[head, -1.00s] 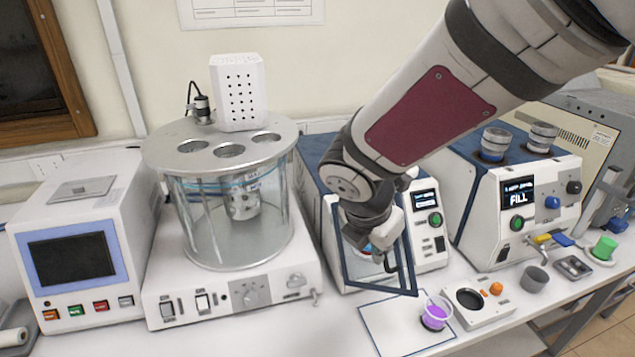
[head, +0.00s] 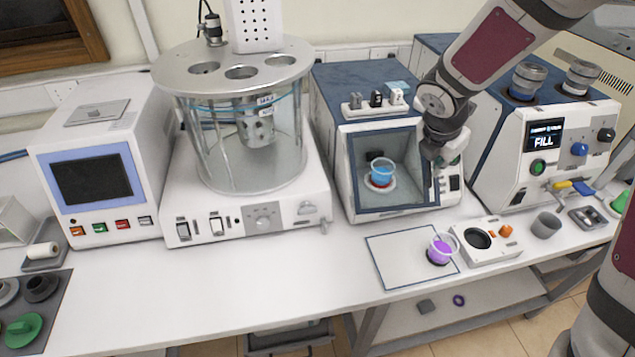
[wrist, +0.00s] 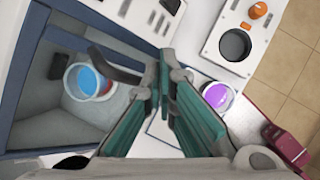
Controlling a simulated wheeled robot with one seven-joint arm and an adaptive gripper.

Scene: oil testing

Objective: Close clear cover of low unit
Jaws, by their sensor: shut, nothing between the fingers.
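The low unit (head: 365,85) with a blue top stands at the middle of the bench. Its clear cover (head: 358,180), framed in dark blue, lies across the front opening and looks flush or nearly so; a small gap cannot be ruled out. Through it I see a cup of blue liquid (head: 381,171). My gripper (head: 436,165) is at the cover's right edge, in front of the unit. In the wrist view my gripper (wrist: 163,75) has its teal fingers shut and empty, beside the cover's dark handle (wrist: 115,66). Contact between fingers and cover cannot be told.
A cup of purple liquid (head: 440,250) stands on a white outlined mat (head: 395,262) in front of the unit. A small white device (head: 485,240) is to its right. A glass bath (head: 245,150) stands left, a FILL machine (head: 540,140) right.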

